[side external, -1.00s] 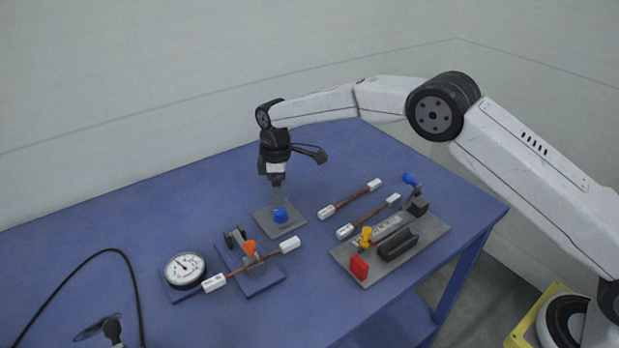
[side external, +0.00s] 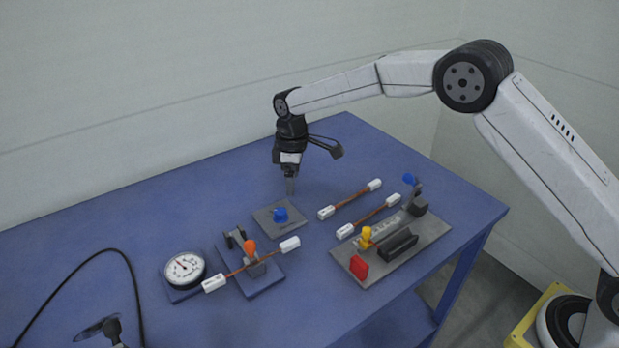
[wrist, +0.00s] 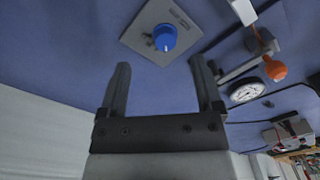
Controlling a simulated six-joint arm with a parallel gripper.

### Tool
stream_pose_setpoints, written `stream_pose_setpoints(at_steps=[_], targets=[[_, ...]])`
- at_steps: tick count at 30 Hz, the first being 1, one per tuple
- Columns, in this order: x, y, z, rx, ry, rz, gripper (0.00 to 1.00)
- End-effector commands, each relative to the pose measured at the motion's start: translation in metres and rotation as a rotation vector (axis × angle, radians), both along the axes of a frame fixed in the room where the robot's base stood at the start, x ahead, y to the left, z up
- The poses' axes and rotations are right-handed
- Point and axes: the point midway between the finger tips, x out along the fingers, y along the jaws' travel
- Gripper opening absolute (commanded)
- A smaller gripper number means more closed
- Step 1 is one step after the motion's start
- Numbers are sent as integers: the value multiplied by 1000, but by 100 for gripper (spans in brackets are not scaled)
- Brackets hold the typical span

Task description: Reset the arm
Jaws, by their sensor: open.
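My gripper (side external: 291,190) hangs fingers-down above the blue table, behind the grey plate with the blue knob. In the wrist view my gripper (wrist: 162,85) shows two dark fingers spread apart with nothing between them. The blue knob (side external: 280,214) sits on its grey square plate (side external: 292,228). In the wrist view the blue knob (wrist: 165,37) lies beyond the fingertips, apart from them.
A dial gauge (side external: 184,268) and a clamp stand with an orange knob (side external: 250,246) holding a white-ended rod are at front left. Two white-ended rods (side external: 350,199) lie right of the plate. A grey fixture (side external: 345,256) with red, yellow and blue parts is at right. The back left table is clear.

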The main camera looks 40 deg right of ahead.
Motion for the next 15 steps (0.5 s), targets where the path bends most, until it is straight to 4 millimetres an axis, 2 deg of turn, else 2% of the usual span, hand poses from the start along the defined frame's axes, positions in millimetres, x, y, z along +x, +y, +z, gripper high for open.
stream_pose_setpoints(at_steps=[8,15], targets=[[-37,-32,17,4,-41,-170,84],[-78,-58,26,12,-77,-317,84]])
